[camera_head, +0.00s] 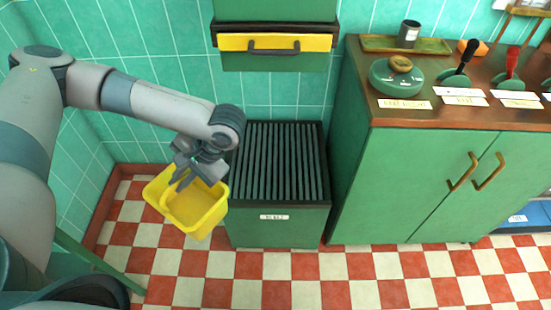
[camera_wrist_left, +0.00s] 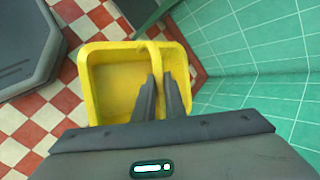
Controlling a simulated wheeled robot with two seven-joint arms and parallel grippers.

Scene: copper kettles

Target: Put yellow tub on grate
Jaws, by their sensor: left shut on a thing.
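The yellow tub (camera_head: 203,219) hangs from my left gripper (camera_head: 183,184), to the left of the grate and above the checkered floor. My left gripper is shut on the tub's handle; in the left wrist view the fingers (camera_wrist_left: 161,98) close around the handle strip of the tub (camera_wrist_left: 112,85). The tub looks empty and slightly tilted in the head view. The grate (camera_head: 280,160) is a dark slatted top on a green box with a white label, and it is bare. My right gripper is not in view.
A green drawer unit with a yellow front (camera_head: 235,42) hangs above the grate. A green cabinet (camera_head: 400,185) stands close on the right, its wooden top carrying a tin, a green round object and levers. A tiled wall runs behind.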

